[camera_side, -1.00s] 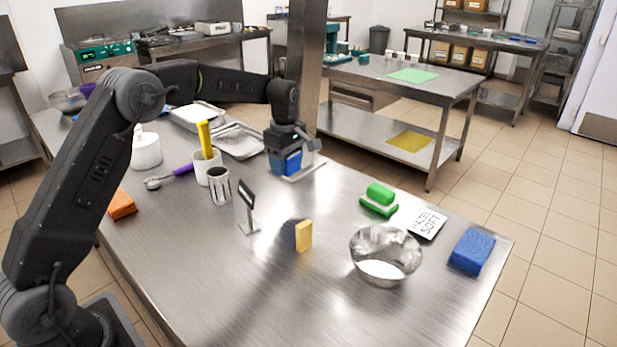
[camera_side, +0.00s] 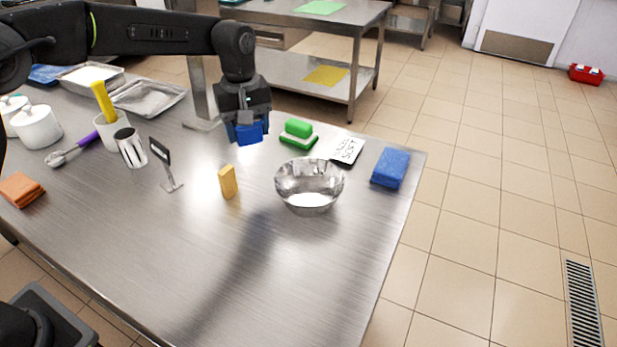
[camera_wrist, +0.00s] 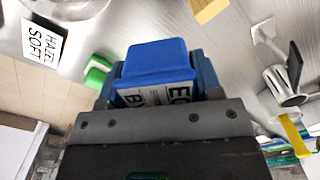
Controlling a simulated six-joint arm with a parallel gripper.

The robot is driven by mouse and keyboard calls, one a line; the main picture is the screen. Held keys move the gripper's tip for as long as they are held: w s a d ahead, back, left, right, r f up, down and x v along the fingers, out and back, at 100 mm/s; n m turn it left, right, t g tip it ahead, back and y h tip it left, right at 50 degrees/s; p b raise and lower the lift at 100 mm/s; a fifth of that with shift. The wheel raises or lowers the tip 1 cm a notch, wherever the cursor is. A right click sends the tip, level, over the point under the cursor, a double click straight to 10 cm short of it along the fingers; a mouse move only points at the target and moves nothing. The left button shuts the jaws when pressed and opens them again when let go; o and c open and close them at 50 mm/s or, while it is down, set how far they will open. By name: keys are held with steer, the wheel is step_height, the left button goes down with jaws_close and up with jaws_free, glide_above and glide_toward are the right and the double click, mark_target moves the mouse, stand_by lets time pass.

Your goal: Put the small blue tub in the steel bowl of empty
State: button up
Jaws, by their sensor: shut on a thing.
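The small blue tub (camera_side: 248,133) is held in my gripper (camera_side: 246,124), which is shut on it above the table. In the wrist view the blue tub (camera_wrist: 156,66) sits between my fingers (camera_wrist: 158,92), with a white label with black lettering partly hidden. The steel bowl (camera_side: 310,182) stands on the table, to the right of and nearer than the tub in the side view. Its inside looks empty, with a pale bottom. In the wrist view part of the bowl (camera_wrist: 68,8) shows at the top left edge.
A yellow sponge block (camera_side: 228,181) stands left of the bowl. A small sign (camera_side: 165,162) stands left. The front table area is clear.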

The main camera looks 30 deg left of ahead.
steer(key=d, duration=0.1)
steer(key=d+m, duration=0.1)
steer(key=shift+s+d+f, duration=0.15)
steer(key=shift+s+d, duration=0.15)
steer(key=shift+d, duration=0.05)
glide_above(309, 199)
step_height(309, 199, down, 7)
steer(key=shift+r, duration=0.2)
steer(key=shift+d+f, duration=0.1)
steer(key=shift+f, duration=1.9)
steer(key=shift+f, duration=0.1)
steer(key=shift+f, duration=0.1)
steer(key=o, duration=0.7)
